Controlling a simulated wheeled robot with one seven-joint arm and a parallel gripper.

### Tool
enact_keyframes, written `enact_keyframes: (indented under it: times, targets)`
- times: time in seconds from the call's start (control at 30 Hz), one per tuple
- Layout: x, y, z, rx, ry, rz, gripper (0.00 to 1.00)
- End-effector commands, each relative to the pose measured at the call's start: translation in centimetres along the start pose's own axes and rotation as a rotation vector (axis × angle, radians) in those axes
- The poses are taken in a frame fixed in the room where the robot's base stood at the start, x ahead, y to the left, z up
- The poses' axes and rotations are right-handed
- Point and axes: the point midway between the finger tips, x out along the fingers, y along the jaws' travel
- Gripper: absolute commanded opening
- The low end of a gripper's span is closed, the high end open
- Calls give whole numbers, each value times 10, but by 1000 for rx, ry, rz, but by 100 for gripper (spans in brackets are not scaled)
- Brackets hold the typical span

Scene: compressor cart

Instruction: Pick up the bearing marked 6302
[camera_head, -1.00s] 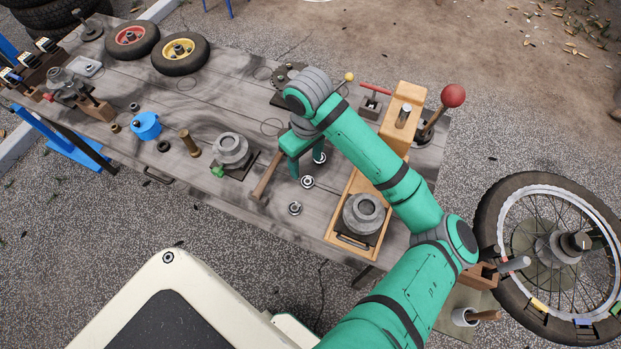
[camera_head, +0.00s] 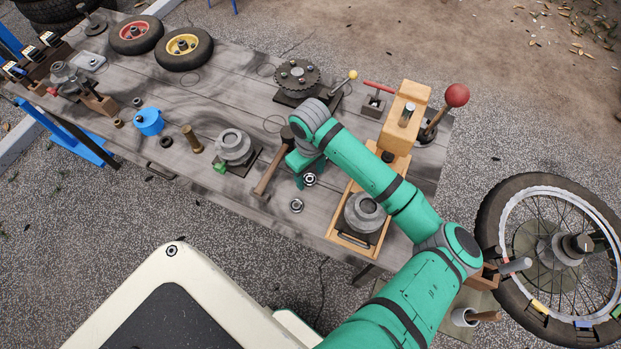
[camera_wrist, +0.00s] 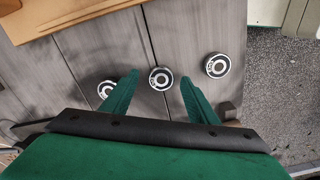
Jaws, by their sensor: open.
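Three small ring-shaped bearings lie in a row on the grey wooden bench in the wrist view: a left one (camera_wrist: 106,89), a middle one (camera_wrist: 160,78) and a right one (camera_wrist: 217,65). Each has a dark band with markings too small to read, so I cannot tell which is 6302. My green gripper (camera_wrist: 159,84) is open and empty, its fingers pointing down on either side of the middle bearing in the picture. In the head view, the middle bearing (camera_head: 310,179) shows beside my gripper (camera_head: 304,180), and the right one (camera_head: 296,205) lies nearer the bench edge. My arm hides the third.
A wooden-handled hammer (camera_head: 268,175) lies just left of my gripper. A grey stepped part (camera_head: 365,212) sits in a wooden tray (camera_head: 334,232) to the right. A toothed disc (camera_head: 297,75) stands behind. Bare bench (camera_head: 290,225) lies in front of the bearings.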

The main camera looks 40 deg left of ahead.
Motion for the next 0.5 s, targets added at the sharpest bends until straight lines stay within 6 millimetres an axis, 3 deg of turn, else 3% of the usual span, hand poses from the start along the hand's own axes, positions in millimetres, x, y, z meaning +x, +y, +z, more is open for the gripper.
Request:
enact_keyframes:
  times: [0.3,0.5]
  targets:
    - [5,0,1,1,1,0,54]
    - [5,1,1,3,1,0,8]
